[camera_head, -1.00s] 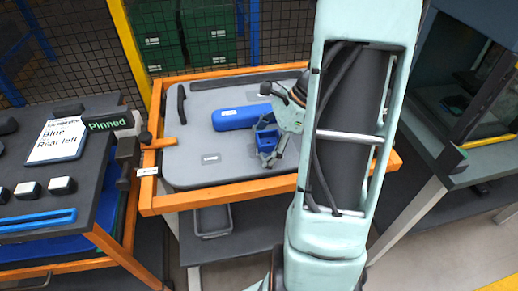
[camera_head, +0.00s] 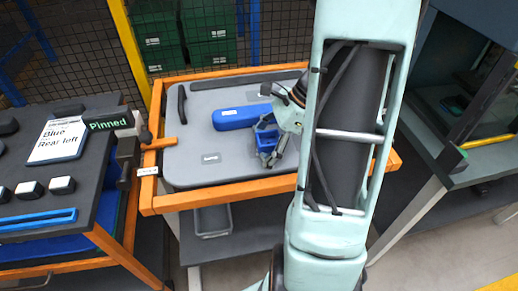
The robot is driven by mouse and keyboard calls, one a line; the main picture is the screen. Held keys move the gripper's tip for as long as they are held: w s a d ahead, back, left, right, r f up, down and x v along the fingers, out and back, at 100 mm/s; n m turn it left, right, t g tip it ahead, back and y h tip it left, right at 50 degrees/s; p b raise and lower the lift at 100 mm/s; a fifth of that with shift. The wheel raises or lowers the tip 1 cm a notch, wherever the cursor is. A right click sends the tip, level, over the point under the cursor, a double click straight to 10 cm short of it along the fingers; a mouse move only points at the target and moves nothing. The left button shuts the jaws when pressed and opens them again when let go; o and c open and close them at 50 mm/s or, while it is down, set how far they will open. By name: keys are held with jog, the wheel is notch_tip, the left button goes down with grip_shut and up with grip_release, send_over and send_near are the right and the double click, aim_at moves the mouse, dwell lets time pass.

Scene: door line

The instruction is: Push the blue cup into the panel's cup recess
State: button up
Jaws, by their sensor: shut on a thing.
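A grey panel (camera_head: 190,165) lies in an orange frame (camera_head: 225,195) at the middle of the view. A small blue cup (camera_head: 266,141) is at the fingers of my gripper (camera_head: 269,150), over the panel's middle. My gripper is shut on the blue cup. Whether the cup touches the panel cannot be told. A long blue rounded piece (camera_head: 233,117) lies on the panel just behind and left of the cup. A cup recess cannot be made out; my arm hides the panel's right part.
A dark table (camera_head: 105,185) at left holds a card (camera_head: 58,138) reading "Blue Rear left", a "Pinned" sign (camera_head: 109,122) and several small blocks. A dark handle (camera_head: 182,104) stands at the panel's left rear. A wire fence and green crates (camera_head: 208,17) stand behind.

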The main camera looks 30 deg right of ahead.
jog(key=shift+s+f, duration=0.15)
jog(key=shift+f, duration=0.1)
jog(key=o, duration=2.5)
jog(key=shift+r, duration=0.1)
jog(key=shift+w+r, duration=0.1)
jog(key=shift+w, duration=0.1)
jog(key=shift+d+r, duration=0.15)
jog(key=v, duration=1.1)
jog(key=shift+s+r, duration=0.15)
jog(key=shift+r, duration=0.15)
